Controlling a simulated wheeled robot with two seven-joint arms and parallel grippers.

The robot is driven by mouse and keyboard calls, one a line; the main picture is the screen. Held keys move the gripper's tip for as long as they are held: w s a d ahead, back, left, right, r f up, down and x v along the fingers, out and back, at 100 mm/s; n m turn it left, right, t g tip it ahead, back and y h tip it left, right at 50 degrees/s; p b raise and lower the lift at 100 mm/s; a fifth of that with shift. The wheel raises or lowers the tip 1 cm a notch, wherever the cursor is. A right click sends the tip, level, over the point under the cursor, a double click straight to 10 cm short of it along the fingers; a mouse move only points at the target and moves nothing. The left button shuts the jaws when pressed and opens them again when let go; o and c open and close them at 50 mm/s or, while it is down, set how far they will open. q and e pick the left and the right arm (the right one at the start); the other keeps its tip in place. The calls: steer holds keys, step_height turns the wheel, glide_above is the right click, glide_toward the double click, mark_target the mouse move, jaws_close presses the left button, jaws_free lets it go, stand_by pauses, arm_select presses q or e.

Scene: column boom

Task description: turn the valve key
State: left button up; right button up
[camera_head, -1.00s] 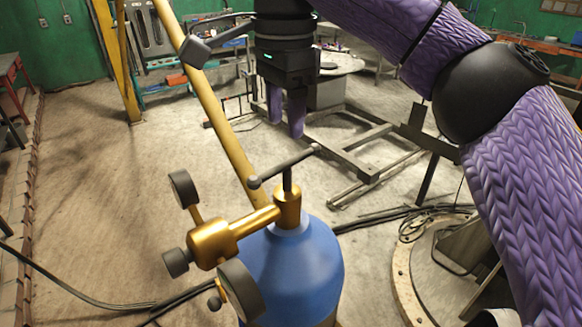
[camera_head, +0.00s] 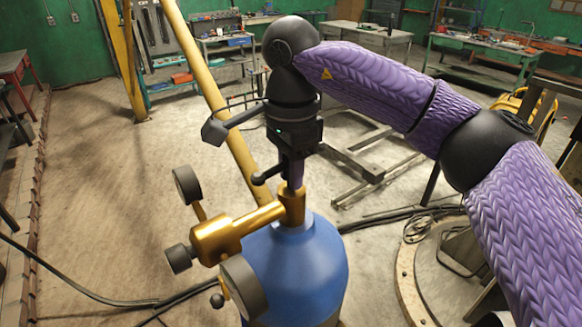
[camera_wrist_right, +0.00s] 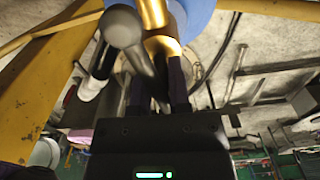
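The valve key is a dark T-shaped bar with round ends (camera_head: 259,178) on the brass valve (camera_head: 291,207) of a blue gas cylinder (camera_head: 300,268). My right gripper (camera_head: 291,178) points down over the key, its fingers at the crossbar. In the right wrist view, the bar's grey round end (camera_wrist_right: 122,27) is close, and the bar runs in between the two dark fingers (camera_wrist_right: 157,92). A gap shows between the fingers, so the gripper looks open around the bar; contact is hard to tell. The key's far end is hidden. My left gripper is not in view.
Round gauges (camera_head: 187,185) and a larger gauge (camera_head: 243,288) stick out left of the valve. A yellow slanted pole (camera_head: 215,100) stands behind the cylinder.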

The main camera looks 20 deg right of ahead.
jaws_close()
steer(key=shift+m, duration=0.6)
steer(key=o, duration=0.7)
jaws_free()
step_height(320, 180, up, 5)
steer(key=shift+r+b, duration=0.2)
steer(key=shift+b, duration=0.2)
step_height(320, 180, up, 5)
steer(key=shift+f+p, duration=0.2)
steer(key=shift+p, duration=0.55)
